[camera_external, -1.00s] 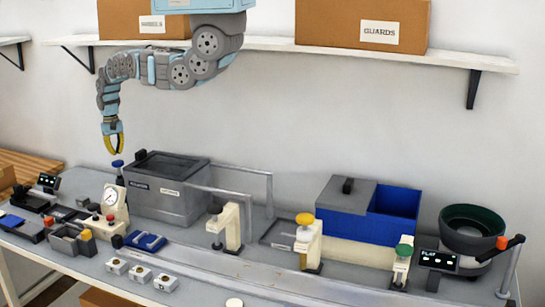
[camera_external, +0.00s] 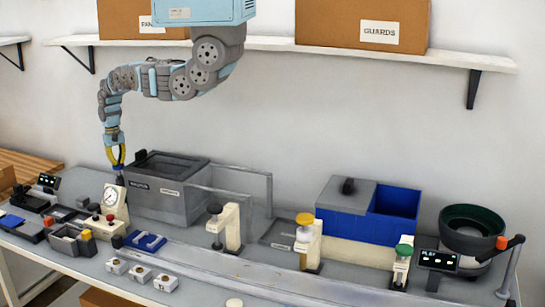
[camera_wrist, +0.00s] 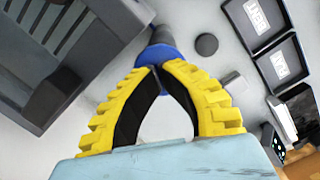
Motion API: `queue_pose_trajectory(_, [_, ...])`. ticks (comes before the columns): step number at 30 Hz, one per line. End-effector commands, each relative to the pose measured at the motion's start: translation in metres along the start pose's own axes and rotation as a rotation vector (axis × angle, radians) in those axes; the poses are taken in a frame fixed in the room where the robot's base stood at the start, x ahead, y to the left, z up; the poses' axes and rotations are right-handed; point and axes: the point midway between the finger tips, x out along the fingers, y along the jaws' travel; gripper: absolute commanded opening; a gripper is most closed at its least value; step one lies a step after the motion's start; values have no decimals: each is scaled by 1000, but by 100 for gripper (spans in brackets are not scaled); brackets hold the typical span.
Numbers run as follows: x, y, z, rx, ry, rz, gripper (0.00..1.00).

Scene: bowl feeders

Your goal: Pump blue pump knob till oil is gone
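The blue pump knob (camera_wrist: 158,54) shows in the wrist view just beyond my fingertips. It sits on a dark shaft. In the wrist view my gripper (camera_wrist: 157,66) has yellow fingers with black pads. Their tips meet, with a gap further back between the fingers, and overlap the near edge of the knob. I cannot tell how firmly they touch it. A round gauge (camera_external: 110,196) stands in front of the pump. No oil is visible.
A grey lidded bin (camera_external: 168,205) stands close to the right of my gripper. Black trays (camera_wrist: 281,62) lie to the right in the wrist view. Another pump with a dark knob (camera_external: 214,209), a yellow-knobbed pump (camera_external: 305,219) and a green-knobbed pump (camera_external: 404,249) stand further right.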

Motion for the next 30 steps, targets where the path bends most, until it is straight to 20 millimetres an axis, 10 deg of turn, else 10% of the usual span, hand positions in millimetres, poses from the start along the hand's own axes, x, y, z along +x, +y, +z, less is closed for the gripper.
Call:
queue_pose_trajectory(5, [21,0,-1,1,-3,0,0])
queue_pose_trajectory(30, [3,0,-31,0,0,0,0])
